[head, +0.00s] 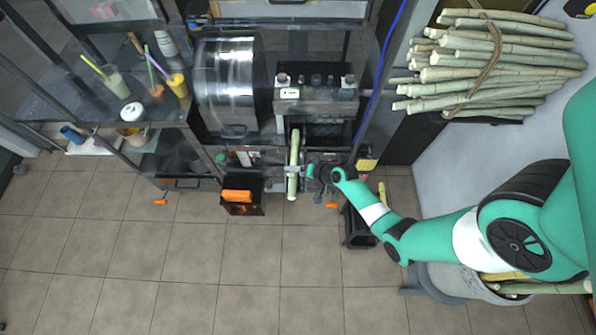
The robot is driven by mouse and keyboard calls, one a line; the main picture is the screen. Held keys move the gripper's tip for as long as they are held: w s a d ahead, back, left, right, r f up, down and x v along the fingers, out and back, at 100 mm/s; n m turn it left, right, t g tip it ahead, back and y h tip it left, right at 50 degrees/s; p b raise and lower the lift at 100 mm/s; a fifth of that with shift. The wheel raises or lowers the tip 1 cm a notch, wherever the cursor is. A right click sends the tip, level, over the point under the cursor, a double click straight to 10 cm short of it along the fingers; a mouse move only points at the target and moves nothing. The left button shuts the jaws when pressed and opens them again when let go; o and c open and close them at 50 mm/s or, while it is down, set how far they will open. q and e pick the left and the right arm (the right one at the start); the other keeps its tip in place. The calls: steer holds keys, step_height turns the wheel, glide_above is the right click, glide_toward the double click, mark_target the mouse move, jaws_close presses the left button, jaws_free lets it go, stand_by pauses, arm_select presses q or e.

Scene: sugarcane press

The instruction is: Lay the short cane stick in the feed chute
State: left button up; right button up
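The short cane stick (293,150) is pale green. It lies lengthwise at the front of the press (318,100), its far end at the press body and its near end sticking out toward the floor side. The feed chute is hard to make out; the stick seems to lie along it, but I cannot tell whether it rests on it. My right gripper (303,171) reaches in from the right at the stick's lower half. A small grey part crosses the stick there, and the fingers are too small to tell open from shut. My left gripper is not in view.
A shiny metal drum (229,85) stands left of the press. A bundle of long canes (490,65) lies on the right. An orange-topped black bin (240,197) and a dark bin (358,228) stand on the floor. Shelves with cups are at left.

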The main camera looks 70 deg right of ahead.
steer(key=p+v, duration=0.3)
steer(key=v, duration=0.8)
steer(key=shift+s+p, duration=0.3)
steer(key=shift+p, duration=0.1)
steer(key=shift+r, duration=0.15)
